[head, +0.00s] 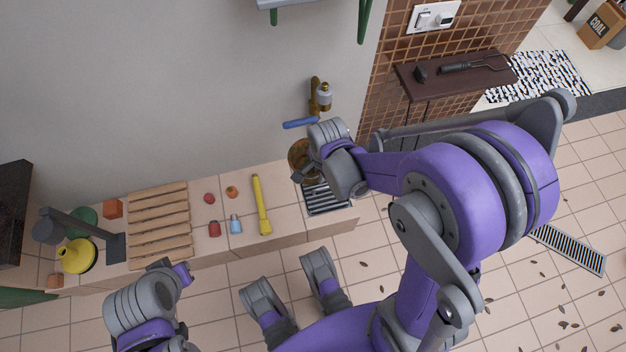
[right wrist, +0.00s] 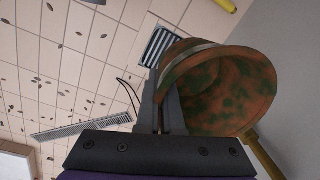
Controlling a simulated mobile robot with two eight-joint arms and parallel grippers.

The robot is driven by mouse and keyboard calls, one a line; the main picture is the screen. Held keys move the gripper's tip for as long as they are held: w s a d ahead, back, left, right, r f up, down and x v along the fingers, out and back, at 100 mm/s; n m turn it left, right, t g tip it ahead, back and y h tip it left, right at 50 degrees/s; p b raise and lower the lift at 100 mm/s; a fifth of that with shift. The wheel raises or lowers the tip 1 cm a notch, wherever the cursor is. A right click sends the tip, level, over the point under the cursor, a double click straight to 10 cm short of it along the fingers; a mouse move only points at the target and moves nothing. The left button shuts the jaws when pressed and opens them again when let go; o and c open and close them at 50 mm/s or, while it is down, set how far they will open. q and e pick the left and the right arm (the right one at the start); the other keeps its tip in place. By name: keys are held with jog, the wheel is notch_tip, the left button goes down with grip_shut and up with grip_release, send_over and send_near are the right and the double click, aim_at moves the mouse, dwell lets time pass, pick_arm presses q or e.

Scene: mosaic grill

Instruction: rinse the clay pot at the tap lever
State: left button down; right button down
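The clay pot (head: 299,160) is brown-orange with green mottling and is partly hidden behind my right gripper (head: 318,160) in the head view. In the right wrist view the pot (right wrist: 230,90) shows its open mouth and stained inside. The fingers of my right gripper (right wrist: 161,108) are closed on its rim. The brass tap (head: 320,95) is on the wall above the pot, with a blue tap lever (head: 300,123) just above the pot's mouth. My left gripper (head: 182,272) is at the lower left, in front of the counter; its finger gap is not clear.
A slotted drain grate (head: 327,198) lies in the counter beside the pot. A yellow tool (head: 261,205), small red and blue items, a wooden slat rack (head: 158,220) and a yellow pot-like object (head: 77,257) stand left. A dark shelf (head: 455,72) is at the right.

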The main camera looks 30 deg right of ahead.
jog(key=w+d+f+b, duration=0.1)
jog(key=w+d, duration=0.2)
jog(key=d, duration=0.5)
jog(key=shift+f, duration=0.35)
